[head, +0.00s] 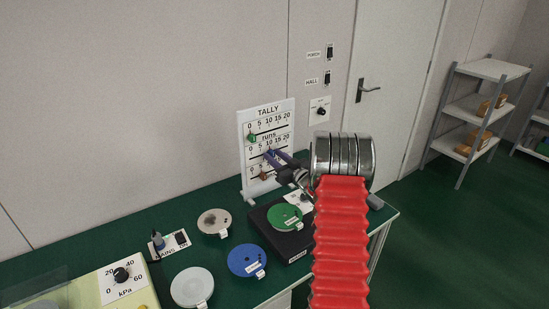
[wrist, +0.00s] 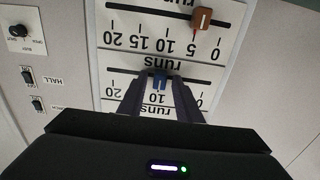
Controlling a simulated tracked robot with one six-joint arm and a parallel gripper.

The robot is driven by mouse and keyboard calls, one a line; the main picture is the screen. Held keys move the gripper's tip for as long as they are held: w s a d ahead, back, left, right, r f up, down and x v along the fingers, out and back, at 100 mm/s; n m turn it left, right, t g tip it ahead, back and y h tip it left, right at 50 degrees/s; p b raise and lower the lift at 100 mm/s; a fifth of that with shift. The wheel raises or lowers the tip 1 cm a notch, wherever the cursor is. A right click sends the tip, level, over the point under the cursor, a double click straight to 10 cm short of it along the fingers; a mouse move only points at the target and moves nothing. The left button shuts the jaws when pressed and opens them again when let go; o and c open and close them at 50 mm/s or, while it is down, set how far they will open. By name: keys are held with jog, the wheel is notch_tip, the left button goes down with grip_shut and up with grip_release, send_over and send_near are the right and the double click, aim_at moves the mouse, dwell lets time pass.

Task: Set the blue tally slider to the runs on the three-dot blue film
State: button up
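The tally board (head: 267,111) stands upright at the back of the green bench, with three slotted "runs" scales from 0 to 20. The blue tally slider (wrist: 160,82) is on the middle scale, near the middle of its slot, around 10; fingers hide some numbers. In the wrist view the board appears upside down. My gripper (wrist: 160,78) has a finger on each side of the blue slider and appears shut on it. The blue film (head: 245,258) is a round disc on the bench with a white label; its dots and writing are too small to read.
A green slider (head: 252,138) sits near 0 on the top scale, a brown slider (wrist: 202,18) near 5 on the bottom one. A green disc (head: 284,214) lies on a black block. Grey discs (head: 192,287) and a kPa dial (head: 121,275) are left. Wall switches (head: 328,78) are right.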

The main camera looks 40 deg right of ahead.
jog(key=shift+o, duration=0.2)
jog(key=shift+s, duration=0.1)
jog(key=s, duration=1.3)
jog(key=shift+s+a, duration=0.3)
jog(key=shift+a, duration=0.1)
jog(key=a+r+g+h, duration=0.3)
jog(key=a+r+g, duration=0.3)
jog(key=a+r, duration=0.8)
jog(key=s+a+f+g+y, duration=0.2)
jog(key=s+a+g+y, duration=0.2)
jog(key=s+a, duration=2.2)
jog(key=shift+a+n+g, duration=0.3)
jog(key=shift+a+g, duration=0.3)
jog(key=shift+g, duration=0.6)
jog(key=shift+s+f, duration=0.1)
dwell(0.7)
